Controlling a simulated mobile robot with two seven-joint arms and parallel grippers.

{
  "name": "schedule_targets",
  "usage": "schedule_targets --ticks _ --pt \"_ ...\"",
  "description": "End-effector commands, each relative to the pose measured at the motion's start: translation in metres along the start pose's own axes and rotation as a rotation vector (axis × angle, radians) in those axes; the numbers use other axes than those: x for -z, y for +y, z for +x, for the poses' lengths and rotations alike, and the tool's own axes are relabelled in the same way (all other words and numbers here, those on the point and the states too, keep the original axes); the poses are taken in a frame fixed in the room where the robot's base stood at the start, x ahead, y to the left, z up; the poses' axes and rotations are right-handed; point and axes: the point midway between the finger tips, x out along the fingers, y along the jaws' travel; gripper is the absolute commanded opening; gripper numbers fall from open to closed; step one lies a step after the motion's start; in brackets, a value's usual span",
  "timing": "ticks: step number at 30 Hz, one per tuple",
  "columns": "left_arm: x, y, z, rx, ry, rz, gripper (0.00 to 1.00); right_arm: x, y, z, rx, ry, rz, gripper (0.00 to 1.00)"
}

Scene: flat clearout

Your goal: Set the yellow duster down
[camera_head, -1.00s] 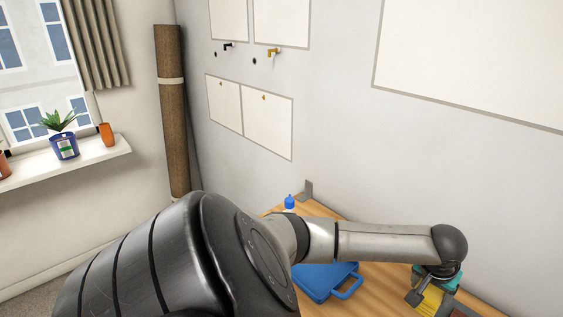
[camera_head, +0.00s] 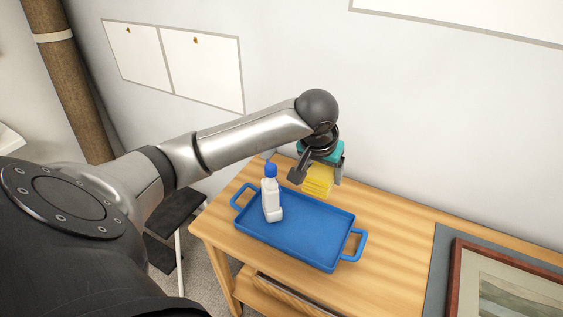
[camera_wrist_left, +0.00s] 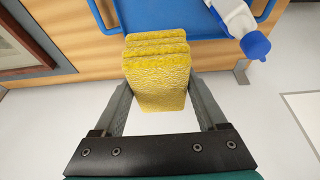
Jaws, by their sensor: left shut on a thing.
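The yellow duster (camera_head: 318,181) is a folded, layered yellow cloth. My left gripper (camera_head: 317,174) is shut on it and holds it above the back edge of the blue tray (camera_head: 308,226). In the left wrist view the duster (camera_wrist_left: 158,75) sits between the two fingers of my left gripper (camera_wrist_left: 158,98), with part of the blue tray (camera_wrist_left: 185,18) beyond it. The duster looks clear of the tray in the wrist view, but its exact height is hard to tell. My right gripper is not in view.
The tray is on a wooden table (camera_head: 392,228). A framed picture (camera_head: 505,285) lies on a grey mat at the right. The tray's middle and right are bare.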

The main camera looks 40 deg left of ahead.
Motion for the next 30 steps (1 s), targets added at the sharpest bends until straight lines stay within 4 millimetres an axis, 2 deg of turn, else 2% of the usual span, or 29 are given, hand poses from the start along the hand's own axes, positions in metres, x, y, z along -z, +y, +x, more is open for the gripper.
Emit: schedule_targets --ticks 5,12,16,19,26,30 --pt "-0.016 0.0 0.034 0.002 -0.007 0.002 0.22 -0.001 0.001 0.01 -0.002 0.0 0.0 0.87" --pt "-0.041 0.0 0.095 0.002 -0.005 0.001 0.22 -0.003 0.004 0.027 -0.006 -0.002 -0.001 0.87" --pt "-0.052 -0.001 0.123 0.002 -0.004 0.001 0.22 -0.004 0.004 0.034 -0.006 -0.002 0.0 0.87" --pt "-0.058 -0.001 0.136 0.002 -0.002 0.002 0.22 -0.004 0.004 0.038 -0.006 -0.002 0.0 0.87" --pt "-0.064 0.0 0.151 0.001 -0.003 0.002 0.22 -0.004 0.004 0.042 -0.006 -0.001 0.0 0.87" --pt "-0.072 -0.001 0.171 0.003 -0.002 0.001 0.22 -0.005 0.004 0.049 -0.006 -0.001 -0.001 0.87"
